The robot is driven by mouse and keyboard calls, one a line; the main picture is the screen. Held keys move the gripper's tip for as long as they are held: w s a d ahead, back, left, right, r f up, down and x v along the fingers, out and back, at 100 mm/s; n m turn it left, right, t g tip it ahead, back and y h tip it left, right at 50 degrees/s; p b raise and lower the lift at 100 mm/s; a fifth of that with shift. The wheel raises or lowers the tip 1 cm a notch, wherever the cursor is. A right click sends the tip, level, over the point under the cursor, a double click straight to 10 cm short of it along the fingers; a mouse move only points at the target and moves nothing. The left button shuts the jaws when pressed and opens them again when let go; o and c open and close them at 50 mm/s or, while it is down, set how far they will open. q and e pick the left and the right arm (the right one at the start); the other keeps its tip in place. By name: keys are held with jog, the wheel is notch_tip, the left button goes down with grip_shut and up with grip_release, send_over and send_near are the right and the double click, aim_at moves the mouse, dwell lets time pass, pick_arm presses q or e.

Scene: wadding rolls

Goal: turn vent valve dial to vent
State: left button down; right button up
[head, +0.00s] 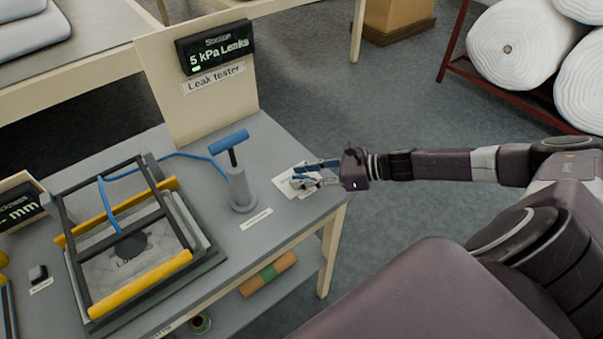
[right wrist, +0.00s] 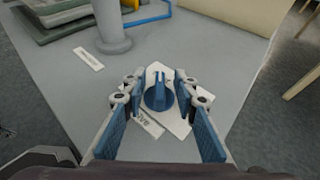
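The vent valve dial is a blue knob (right wrist: 158,92) on a white label plate (right wrist: 172,118) on the grey table. In the right wrist view my right gripper (right wrist: 157,95) has its two blue-padded fingers apart, one on each side of the knob. Contact with the knob cannot be made out. In the head view my right gripper (head: 317,174) is over the white label plate (head: 290,184) at the table's right end and mostly covers the dial. The lettering on the plate is too small to read. My left gripper is not in view.
A grey hand pump (head: 240,187) with a blue handle stands left of the dial. A leak tester display (head: 214,47) reads "5 kPa Leaks". A black frame with yellow bars (head: 140,287) sits at the left. White rolls (head: 520,42) lie on a red rack at the right.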

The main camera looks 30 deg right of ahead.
jog(key=shift+a, duration=0.1)
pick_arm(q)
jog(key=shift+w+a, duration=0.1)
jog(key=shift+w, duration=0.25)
pick_arm(e)
jog(key=shift+c, duration=0.3)
jog(key=c, duration=0.5)
grip_shut()
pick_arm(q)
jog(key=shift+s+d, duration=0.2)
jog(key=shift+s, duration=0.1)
